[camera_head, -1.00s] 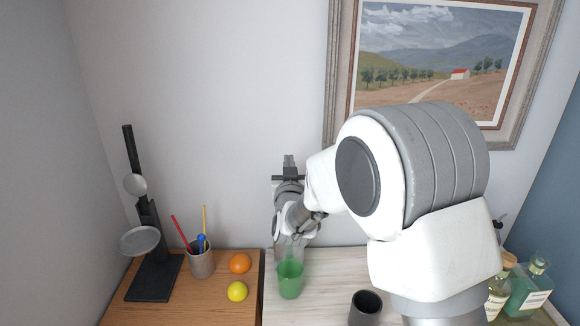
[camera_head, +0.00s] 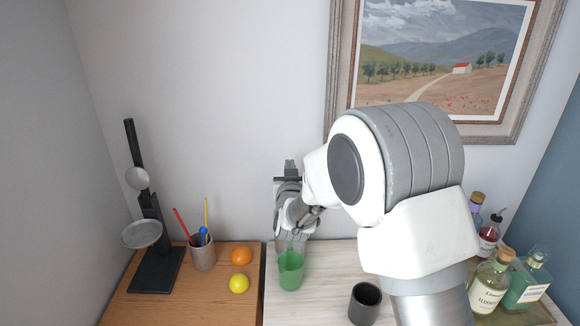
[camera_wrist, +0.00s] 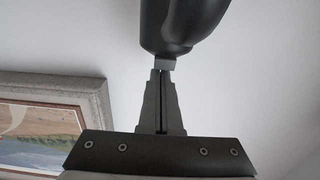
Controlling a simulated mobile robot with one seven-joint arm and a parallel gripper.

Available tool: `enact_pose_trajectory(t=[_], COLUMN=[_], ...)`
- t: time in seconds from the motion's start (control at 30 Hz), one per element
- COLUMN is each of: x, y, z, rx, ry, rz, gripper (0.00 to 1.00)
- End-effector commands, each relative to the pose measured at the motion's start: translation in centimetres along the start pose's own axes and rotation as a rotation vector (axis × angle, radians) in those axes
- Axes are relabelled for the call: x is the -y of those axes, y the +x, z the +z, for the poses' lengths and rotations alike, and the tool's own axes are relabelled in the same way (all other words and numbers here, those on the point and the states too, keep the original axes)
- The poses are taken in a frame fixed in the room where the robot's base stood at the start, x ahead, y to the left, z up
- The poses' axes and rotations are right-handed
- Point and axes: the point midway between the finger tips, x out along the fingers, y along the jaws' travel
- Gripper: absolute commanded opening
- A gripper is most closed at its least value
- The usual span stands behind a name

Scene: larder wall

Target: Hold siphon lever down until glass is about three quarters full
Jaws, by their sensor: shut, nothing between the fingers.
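A green glass (camera_head: 291,272) stands on the pale worktop in the head view, just below my wrist. I cannot tell how full it is. In the wrist view a dark rounded body (camera_wrist: 182,22) hangs at the top, narrowing to a small grey block (camera_wrist: 165,63); this looks like the siphon and its lever. My gripper (camera_wrist: 163,74) is shut, with nothing between its fingers, and its tips are at that block. Contact cannot be made out for sure. In the head view my arm hides the siphon and the fingertips.
A dark cup (camera_head: 365,304) stands right of the glass. Several bottles (camera_head: 491,281) stand at the far right. On the wooden top at left are an orange (camera_head: 242,256), a lemon (camera_head: 239,283), a pen cup (camera_head: 203,254) and a black stand (camera_head: 157,270). A framed picture (camera_head: 333,75) hangs behind.

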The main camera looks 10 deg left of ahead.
Motion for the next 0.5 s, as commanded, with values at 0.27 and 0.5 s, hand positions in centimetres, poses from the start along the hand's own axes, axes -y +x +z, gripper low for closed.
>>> enact_pose_trajectory(t=[0.27,0.5], x=[0.1,0.1], y=[0.5,0.7], z=[0.4,0.7], rx=[0.120,0.122], ry=[0.001,0.000], rz=[-0.001,-0.001], gripper=[0.00,0.00])
